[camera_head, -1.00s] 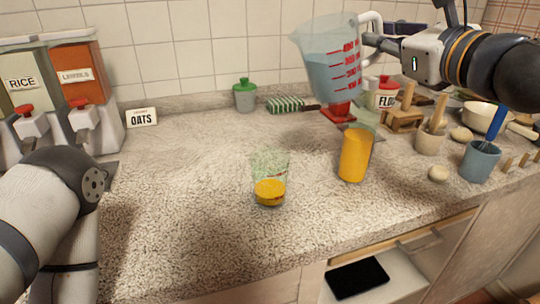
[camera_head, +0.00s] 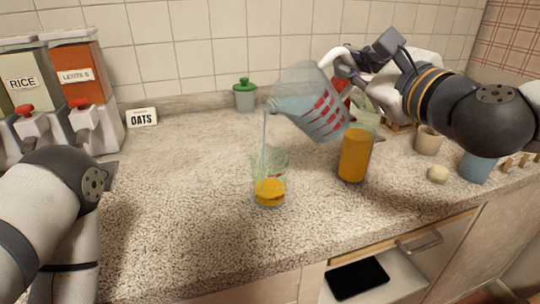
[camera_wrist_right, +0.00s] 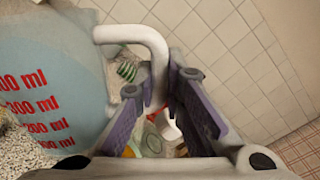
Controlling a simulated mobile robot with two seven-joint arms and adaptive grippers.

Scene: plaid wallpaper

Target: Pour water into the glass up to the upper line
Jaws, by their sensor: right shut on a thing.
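The glass (camera_head: 270,192) stands upright on the counter in the head view, with orange-yellow liquid in its lower part and a red mark on its wall. A clear measuring jug (camera_head: 305,100) with red marks is tilted to the left above it. A thin stream runs from its spout down into the glass. My right gripper (camera_head: 345,62) is shut on the jug's handle; in the right wrist view, the white handle (camera_wrist_right: 150,45) passes between the fingers (camera_wrist_right: 165,100). My left arm shows at the left edge, but its gripper is out of view.
A tall glass (camera_head: 355,155) of orange liquid stands right of the glass, below the jug. RICE and LENTILS dispensers (camera_head: 75,80), an OATS sign (camera_head: 142,117) and a green-lidded jar (camera_head: 245,95) are at the back. A black tablet-like object (camera_head: 357,277) lies in the open drawer. The left counter is clear.

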